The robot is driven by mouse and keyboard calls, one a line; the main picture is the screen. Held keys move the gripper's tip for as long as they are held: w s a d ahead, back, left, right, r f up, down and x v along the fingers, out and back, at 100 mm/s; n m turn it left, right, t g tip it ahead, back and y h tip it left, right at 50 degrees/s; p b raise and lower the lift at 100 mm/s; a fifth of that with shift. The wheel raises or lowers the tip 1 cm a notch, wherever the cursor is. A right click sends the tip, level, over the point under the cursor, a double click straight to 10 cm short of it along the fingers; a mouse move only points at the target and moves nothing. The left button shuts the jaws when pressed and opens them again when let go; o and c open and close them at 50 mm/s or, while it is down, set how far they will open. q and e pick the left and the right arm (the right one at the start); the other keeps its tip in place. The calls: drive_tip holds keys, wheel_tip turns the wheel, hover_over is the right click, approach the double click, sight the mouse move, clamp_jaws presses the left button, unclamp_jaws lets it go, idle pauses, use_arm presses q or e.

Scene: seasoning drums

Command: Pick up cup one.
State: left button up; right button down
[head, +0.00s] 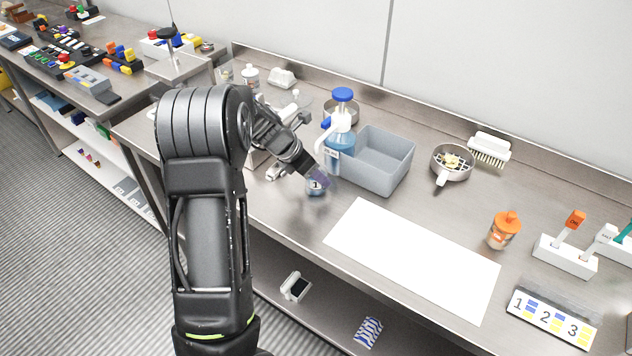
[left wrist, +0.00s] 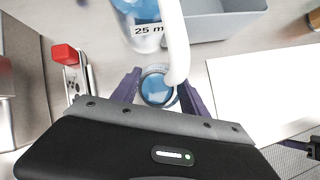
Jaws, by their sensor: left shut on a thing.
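Cup one (head: 316,185) is a small cup with a "1" label, standing near the front edge of the steel bench, left of the white sheet. In the left wrist view the cup (left wrist: 157,88) shows from above, with blue inside it. My left gripper (head: 322,178) is at the cup, its purple fingers on both sides of it and shut on it. The fingers also show in the left wrist view (left wrist: 158,92). I cannot tell whether the cup is touching the bench.
A blue-capped pump bottle (head: 341,135) stands just behind the cup, and its white spout passes over the cup in the left wrist view. A grey bin (head: 385,180) is to its right. The white sheet (head: 415,260) is bare. An orange-capped shaker (head: 503,230) stands further right.

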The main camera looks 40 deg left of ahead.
use_arm(q)
drive_tip(key=shift+c, duration=1.4)
drive_tip(key=shift+r, duration=0.1)
drive_tip(key=shift+r, duration=0.5)
drive_tip(key=shift+s+a+r+b, duration=0.1)
drive_tip(key=shift+s+r+b, duration=0.05)
drive_tip(key=shift+r, duration=0.4)
drive_tip(key=shift+s+a+r+b, duration=0.1)
drive_tip(key=shift+s+r+b, duration=0.05)
drive_tip(key=shift+r, duration=0.4)
drive_tip(key=s+a+b, duration=0.1)
drive_tip(key=s+a, duration=0.1)
drive_tip(key=s, duration=0.3)
drive_tip(key=s+a+b, duration=0.1)
drive_tip(key=s+a, duration=0.1)
drive_tip(key=s, duration=0.3)
drive_tip(key=s+a+b, duration=0.1)
drive_tip(key=s, duration=0.4)
drive_tip(key=shift+s+a, duration=0.1)
drive_tip(key=shift+a, duration=0.3)
drive_tip(key=shift+s+a, duration=0.15)
drive_tip(key=shift+s, duration=0.35)
